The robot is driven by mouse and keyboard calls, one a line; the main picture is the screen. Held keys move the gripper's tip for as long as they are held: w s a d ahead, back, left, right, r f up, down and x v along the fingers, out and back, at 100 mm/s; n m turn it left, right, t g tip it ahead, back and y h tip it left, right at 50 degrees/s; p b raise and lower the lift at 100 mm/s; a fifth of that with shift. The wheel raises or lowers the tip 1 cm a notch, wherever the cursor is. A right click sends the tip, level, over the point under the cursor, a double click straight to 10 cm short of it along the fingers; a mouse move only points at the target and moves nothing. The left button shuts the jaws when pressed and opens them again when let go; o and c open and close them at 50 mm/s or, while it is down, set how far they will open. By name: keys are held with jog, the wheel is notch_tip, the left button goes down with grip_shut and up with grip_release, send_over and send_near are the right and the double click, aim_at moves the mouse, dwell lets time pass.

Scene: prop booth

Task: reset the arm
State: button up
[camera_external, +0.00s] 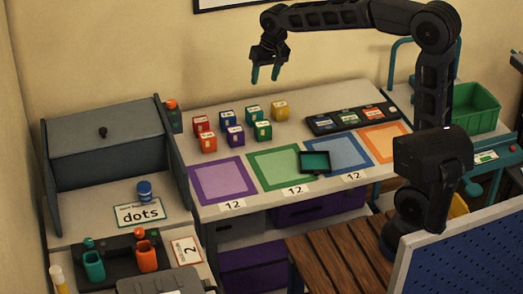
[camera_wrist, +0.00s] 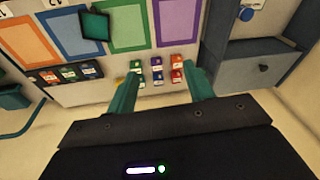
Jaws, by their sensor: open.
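My gripper (camera_external: 267,74) is open and empty, raised above the back of the white table (camera_external: 372,93). Its two teal fingers also show apart in the wrist view (camera_wrist: 163,92). My arm reaches left from its base at the right. Several small labelled blocks in red, orange, blue, purple, teal, green and yellow stand on the table below the gripper, among them a yellow block (camera_external: 280,110) and an orange block (camera_external: 208,142). No block is between the fingers.
Purple (camera_external: 222,180), green (camera_external: 270,167), blue (camera_external: 338,150) and orange (camera_external: 383,142) mats line the table front. A small dark tray (camera_external: 315,162) overlaps the green and blue mats. A black rack (camera_external: 350,120) lies behind. A grey cabinet (camera_external: 105,145) stands left; a green bin (camera_external: 475,108) right.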

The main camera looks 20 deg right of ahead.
jog(key=s+d+r+t, duration=0.1)
jog(key=s+d, duration=0.3)
jog(key=d, duration=0.6)
jog(key=s+d+r, duration=0.1)
jog(key=s+d, duration=0.4)
jog(key=d, duration=0.6)
jog(key=s+d+f+m+t+h, duration=0.1)
jog(key=s+d+f, duration=0.3)
jog(key=s+d, duration=0.7)
jog(key=shift+s+f+m+t, duration=0.2)
jog(key=shift+s+m+t, duration=0.15)
jog(key=shift+s, duration=0.55)
